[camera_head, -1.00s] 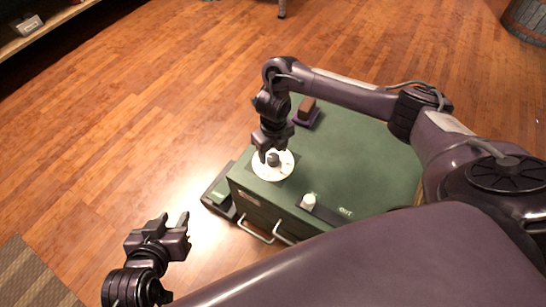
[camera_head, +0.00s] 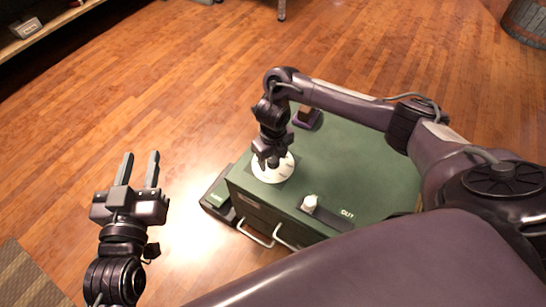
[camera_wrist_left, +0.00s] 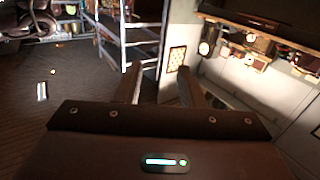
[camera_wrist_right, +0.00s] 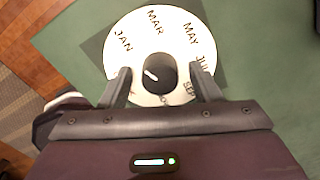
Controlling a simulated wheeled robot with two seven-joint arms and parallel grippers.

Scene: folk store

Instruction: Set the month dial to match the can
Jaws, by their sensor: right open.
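The month dial (camera_head: 273,168) is a white disc on the green top of a cabinet (camera_head: 350,165). In the right wrist view, the dial (camera_wrist_right: 150,35) shows JAN, MAR, MAY, JUL and SEP; other labels are covered. Its black knob (camera_wrist_right: 160,73) has a white mark toward the upper left, roughly on JAN's side. My right gripper (camera_head: 267,165) is open above the dial, its fingers (camera_wrist_right: 160,80) on either side of the knob with gaps. My left gripper (camera_head: 140,155) is open and empty over the floor, left of the cabinet. I cannot identify a can.
A white knob (camera_head: 310,203) sits on a dark strip beside the word OUT. A brown block on a dark base (camera_head: 307,117) stands behind my right wrist. Metal handles (camera_head: 256,236) stick out of the cabinet front. The floor to the left is clear.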

